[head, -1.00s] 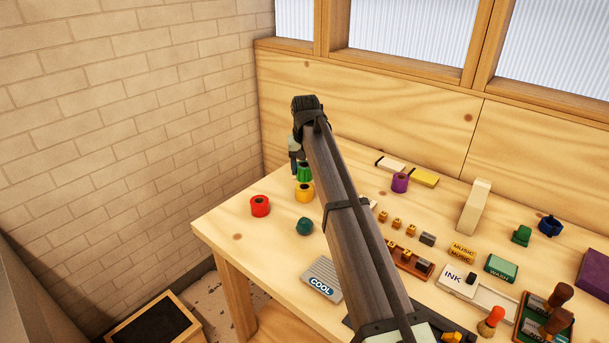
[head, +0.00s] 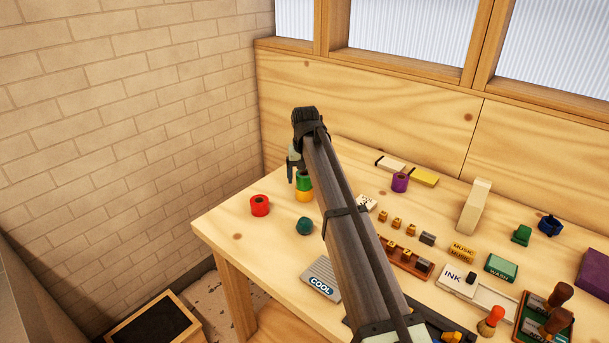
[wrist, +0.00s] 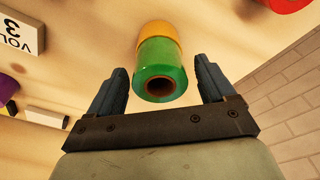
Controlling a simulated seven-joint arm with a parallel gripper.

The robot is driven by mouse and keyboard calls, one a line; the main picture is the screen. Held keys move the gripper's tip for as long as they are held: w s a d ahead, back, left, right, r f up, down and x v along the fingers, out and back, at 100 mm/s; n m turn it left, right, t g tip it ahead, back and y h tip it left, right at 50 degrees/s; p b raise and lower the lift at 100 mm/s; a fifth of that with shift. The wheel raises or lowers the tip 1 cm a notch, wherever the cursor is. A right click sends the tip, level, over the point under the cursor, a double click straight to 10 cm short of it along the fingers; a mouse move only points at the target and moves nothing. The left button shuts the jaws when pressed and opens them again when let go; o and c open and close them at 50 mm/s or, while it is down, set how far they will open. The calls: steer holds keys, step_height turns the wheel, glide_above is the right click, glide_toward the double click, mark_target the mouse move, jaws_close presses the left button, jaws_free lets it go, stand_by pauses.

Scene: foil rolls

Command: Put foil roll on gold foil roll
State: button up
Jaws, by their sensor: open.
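The green foil roll (head: 303,180) sits upright on top of the gold foil roll (head: 303,195) near the far left of the table. In the wrist view the green roll (wrist: 160,68) shows its hollow end towards me, with the gold roll (wrist: 158,33) directly beyond it, roughly in line. My gripper (wrist: 161,64) is open, with one finger on each side of the green roll and a visible gap at both sides. In the head view my gripper (head: 291,172) is just left of the stack, partly hidden by my arm.
A red roll (head: 260,205) stands left of the stack and a teal roll (head: 304,226) in front of it. A purple roll (head: 400,182) stands to the right. The front left corner is clear.

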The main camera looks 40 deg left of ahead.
mark_target(305, 176)
step_height(305, 176, up, 12)
steer(key=s+d, duration=0.1)
steer(key=shift+d, duration=0.15)
stand_by(0.5)
steer(key=shift+s, duration=0.15)
